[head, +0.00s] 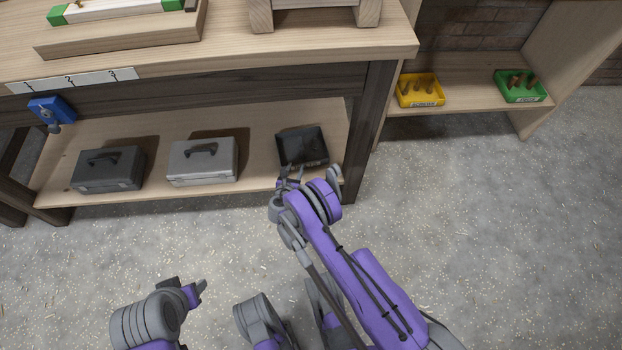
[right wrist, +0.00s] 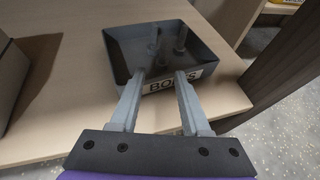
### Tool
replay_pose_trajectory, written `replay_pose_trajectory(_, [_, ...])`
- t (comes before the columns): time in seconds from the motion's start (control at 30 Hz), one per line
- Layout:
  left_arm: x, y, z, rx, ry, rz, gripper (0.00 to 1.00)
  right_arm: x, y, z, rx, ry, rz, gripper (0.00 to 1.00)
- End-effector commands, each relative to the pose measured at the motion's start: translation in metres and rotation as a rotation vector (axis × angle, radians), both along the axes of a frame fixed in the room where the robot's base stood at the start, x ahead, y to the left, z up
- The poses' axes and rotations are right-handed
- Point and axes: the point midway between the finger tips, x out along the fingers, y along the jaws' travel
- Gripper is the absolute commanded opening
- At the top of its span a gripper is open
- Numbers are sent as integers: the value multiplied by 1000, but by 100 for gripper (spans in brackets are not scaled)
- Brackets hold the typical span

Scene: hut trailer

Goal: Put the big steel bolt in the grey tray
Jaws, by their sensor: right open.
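The grey tray (head: 302,147) sits at the right end of the lower shelf. In the right wrist view the tray (right wrist: 205,45) has a white label, partly hidden by a finger. Several grey bolt-like pieces (right wrist: 181,38) stand inside it; I cannot tell which, if any, is the big steel bolt. My right gripper (head: 290,176) is at the tray's front side. In the wrist view this gripper (right wrist: 160,76) is open, with nothing held between its fingers, which overlap the tray's near wall. My left gripper (head: 197,292) is low over the floor; its jaws are unclear.
A light grey toolbox (head: 203,168) and a dark toolbox (head: 108,175) stand left of the tray on the shelf. The bench leg (head: 370,125) is close on the right. A yellow tray (head: 421,95) and a green tray (head: 519,91) stand on another shelf. The right floor is clear.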

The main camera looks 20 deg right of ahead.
Motion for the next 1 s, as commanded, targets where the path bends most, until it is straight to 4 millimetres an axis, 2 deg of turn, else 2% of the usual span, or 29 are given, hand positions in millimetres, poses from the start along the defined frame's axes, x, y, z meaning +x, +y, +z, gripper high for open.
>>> replay_pose_trajectory(0.13, [0, 0, 0, 0, 0, 0, 50, 2, -2, 8, 24, -6, -14, 47])
replay_pose_trajectory(0.23, [0, 0, 0, 0, 0, 0, 50, 7, -6, 31, 109, -25, -61, 47])
replay_pose_trajectory(0.37, [0, 0, 0, 0, 0, 0, 50, 9, -16, 82, 303, -71, -178, 47])
replay_pose_trajectory(0.53, [0, 0, 0, 0, 0, 0, 50, -7, -28, 153, 589, -144, -374, 47])
replay_pose_trajectory(0.67, [0, 0, 0, 0, 0, 0, 50, -35, -36, 203, 796, -200, -535, 47])
replay_pose_trajectory(0.77, [0, 0, 0, 0, 0, 0, 50, -63, -39, 238, 949, -244, -665, 47])
replay_pose_trajectory(0.9, [0, 0, 0, 0, 0, 0, 50, -112, -41, 279, 1153, -307, -861, 47])
replay_pose_trajectory(1.0, [0, 0, 0, 0, 0, 0, 50, -151, -39, 302, 1293, -351, -1006, 47])
